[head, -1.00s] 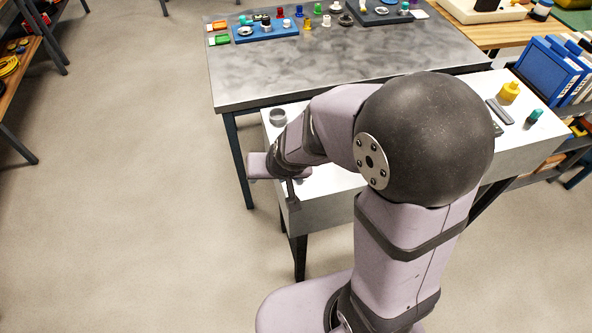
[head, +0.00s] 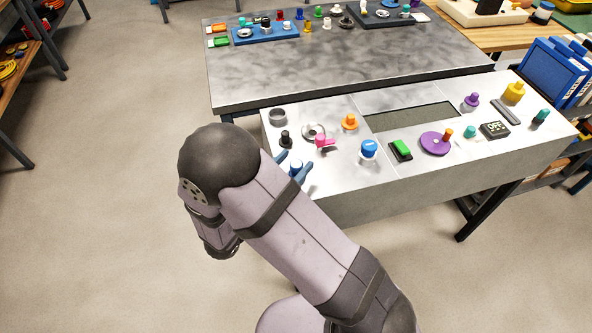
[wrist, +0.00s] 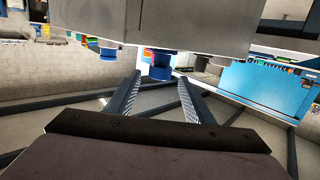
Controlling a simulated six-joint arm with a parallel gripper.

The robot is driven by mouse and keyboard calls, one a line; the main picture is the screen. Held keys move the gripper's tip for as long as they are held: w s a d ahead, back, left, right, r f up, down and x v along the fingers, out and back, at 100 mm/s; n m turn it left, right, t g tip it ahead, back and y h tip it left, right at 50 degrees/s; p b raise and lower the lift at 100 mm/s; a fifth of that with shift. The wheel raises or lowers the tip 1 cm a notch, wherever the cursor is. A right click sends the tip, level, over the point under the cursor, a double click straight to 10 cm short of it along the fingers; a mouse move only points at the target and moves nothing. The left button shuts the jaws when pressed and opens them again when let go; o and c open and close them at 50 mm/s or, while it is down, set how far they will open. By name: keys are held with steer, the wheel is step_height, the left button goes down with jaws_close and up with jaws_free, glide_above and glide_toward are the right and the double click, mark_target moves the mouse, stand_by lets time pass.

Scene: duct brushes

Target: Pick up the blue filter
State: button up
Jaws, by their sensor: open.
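A small blue-topped piece (head: 296,167) stands at the left front of the white bench, partly hidden by my arm and fingers. In the wrist view a blue piece (wrist: 160,67) shows between and beyond the fingertips, and the view appears upside down. My gripper (head: 293,163) is open, with its two fingers on either side of the blue piece; it also shows in the wrist view (wrist: 160,79). I cannot tell whether the fingers touch it. A second, larger blue-capped piece with a clear lower part (head: 369,149) stands farther right. Which one is the filter is not certain.
An orange piece (head: 349,122) is farther back. A dark recessed panel (head: 410,118) lies mid-bench. Several more parts crowd the right side.

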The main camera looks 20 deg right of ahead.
steer(key=shift+s+a+f+t, duration=0.25)
steer(key=shift+s+t, duration=0.1)
steer(key=shift+s, duration=0.1)
steer(key=shift+s+a+f+t, duration=0.15)
steer(key=shift+s+a+t, duration=0.05)
steer(key=shift+s+t, duration=0.2)
steer(key=shift+x, duration=0.8)
steer(key=shift+p+x, duration=1.15)
steer(key=shift+x, duration=1.75)
steer(key=shift+a+f, duration=0.1)
steer(key=shift+f, duration=0.05)
steer(key=c, duration=1.1)
